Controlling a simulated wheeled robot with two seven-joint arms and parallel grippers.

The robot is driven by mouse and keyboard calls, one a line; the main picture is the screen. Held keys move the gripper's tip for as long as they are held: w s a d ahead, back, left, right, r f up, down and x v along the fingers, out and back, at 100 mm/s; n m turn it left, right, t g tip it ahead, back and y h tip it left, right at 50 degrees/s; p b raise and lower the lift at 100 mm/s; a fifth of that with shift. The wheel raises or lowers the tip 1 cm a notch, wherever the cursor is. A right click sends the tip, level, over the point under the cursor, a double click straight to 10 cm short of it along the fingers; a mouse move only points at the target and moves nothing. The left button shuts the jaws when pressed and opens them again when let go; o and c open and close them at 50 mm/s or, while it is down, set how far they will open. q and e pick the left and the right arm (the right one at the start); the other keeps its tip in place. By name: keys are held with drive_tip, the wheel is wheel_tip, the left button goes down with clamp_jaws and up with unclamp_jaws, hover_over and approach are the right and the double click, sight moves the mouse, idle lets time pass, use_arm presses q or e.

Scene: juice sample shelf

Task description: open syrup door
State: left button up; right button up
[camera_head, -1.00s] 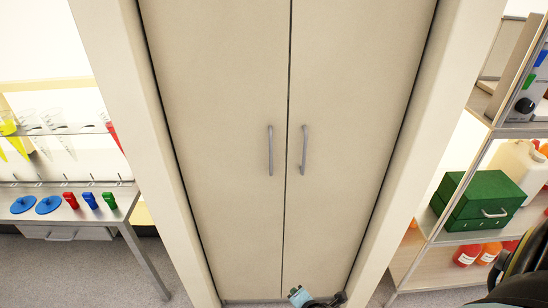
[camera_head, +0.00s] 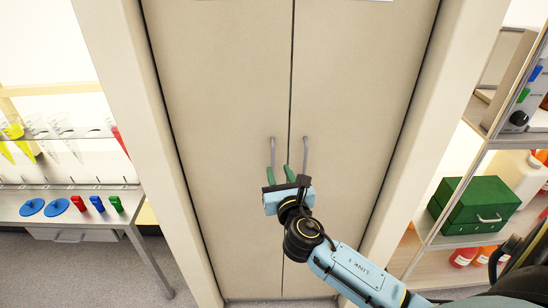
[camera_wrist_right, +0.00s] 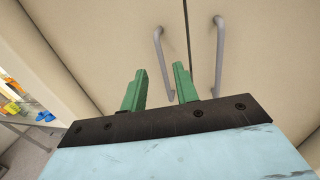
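The tall beige cabinet has two closed doors, the left door (camera_head: 215,110) and the right door (camera_head: 360,110), each with a grey vertical handle by the middle seam. The left handle (camera_head: 273,153) and the right handle (camera_head: 305,155) also show in the right wrist view, left (camera_wrist_right: 163,58) and right (camera_wrist_right: 219,55). My right gripper (camera_head: 279,170) is in front of the lower ends of the handles. My left gripper is not in view.
A shelf (camera_head: 450,240) on the right holds a green box (camera_head: 475,205) and orange bottles. The cabinet frame flanks the doors.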

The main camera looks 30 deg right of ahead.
sight(273, 156)
drive_tip(key=x, duration=0.6)
drive_tip(key=shift+w+d, duration=0.1)
drive_tip(key=shift+w, duration=0.2)
clamp_jaws()
